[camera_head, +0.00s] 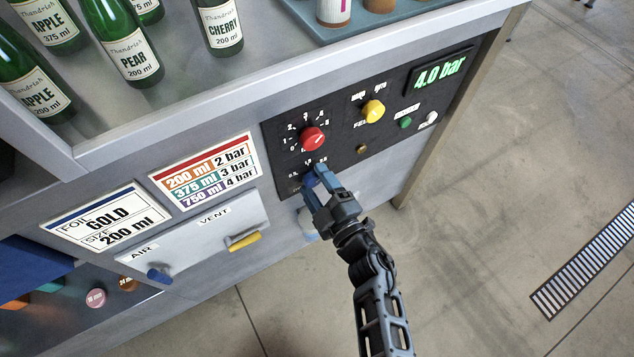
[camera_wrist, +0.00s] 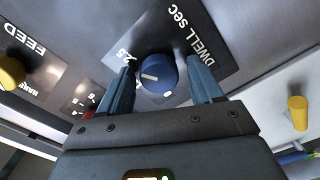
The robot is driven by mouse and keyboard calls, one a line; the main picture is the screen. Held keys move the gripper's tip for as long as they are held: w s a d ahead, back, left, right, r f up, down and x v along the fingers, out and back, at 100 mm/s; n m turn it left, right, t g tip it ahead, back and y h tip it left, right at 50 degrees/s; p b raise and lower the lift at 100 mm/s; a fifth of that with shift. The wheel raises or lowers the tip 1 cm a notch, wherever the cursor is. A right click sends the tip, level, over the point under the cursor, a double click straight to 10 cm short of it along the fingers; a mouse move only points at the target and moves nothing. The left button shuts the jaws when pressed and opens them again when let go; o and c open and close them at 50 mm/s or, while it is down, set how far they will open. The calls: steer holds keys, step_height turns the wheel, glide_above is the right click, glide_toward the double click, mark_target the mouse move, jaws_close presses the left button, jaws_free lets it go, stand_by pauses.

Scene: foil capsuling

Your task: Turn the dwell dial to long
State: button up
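The dwell dial (camera_wrist: 157,75) is a blue round knob with a white pointer mark, under the label "DWELL sec" in the wrist view. Its pointer mark lies toward the left of that picture, on the side of the partly hidden "2.5" print; the exact setting is not clear. In the head view the dial (camera_head: 309,181) shows small at the panel's lower left, mostly covered by my gripper (camera_head: 314,179). In the wrist view my gripper (camera_wrist: 161,66) is open, one finger on each side of the dial, with a small gap visible on both sides.
The black panel carries a red dial (camera_head: 312,138), a yellow feed knob (camera_head: 373,111), a green button (camera_head: 405,122) and a "4.0 bar" display (camera_head: 440,73). A yellow vent handle (camera_head: 244,240) sticks out at lower left. Bottles (camera_head: 130,50) stand above. Open floor lies right.

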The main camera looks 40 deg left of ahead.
steer(key=shift+o, duration=0.3)
steer(key=p+v, duration=0.1)
steer(key=v, duration=0.6)
steer(key=shift+d+p, duration=0.4)
steer(key=shift+s, duration=0.15)
steer(key=s+d+r+m+t+h, duration=0.3)
steer(key=s+d+r+m+h, duration=0.1)
steer(key=d, duration=0.6)
steer(key=s+d+r+m+t+h, duration=0.3)
steer(key=s+d+r+m+h, duration=0.2)
steer(key=s+d+m, duration=0.4)
steer(key=s+d+r+m+t+h, duration=0.3)
steer(key=s+d+r+m+h, duration=0.2)
steer(key=d, duration=0.7)
steer(key=s+r+m, duration=0.1)
steer(key=s+m, duration=0.1)
steer(key=m, duration=0.1)
steer(key=s+d+r+m+h, duration=0.1)
steer(key=r, duration=0.1)
steer(key=s+d+r+m, duration=0.2)
steer(key=r, duration=0.1)
steer(key=s+d+r+m+g+h, duration=0.1)
steer(key=s+d+r, duration=0.1)
steer(key=r, duration=0.1)
steer(key=shift+s+d+r+h, duration=0.1)
steer(key=shift+s+r+h, duration=0.1)
steer(key=shift+h, duration=0.1)
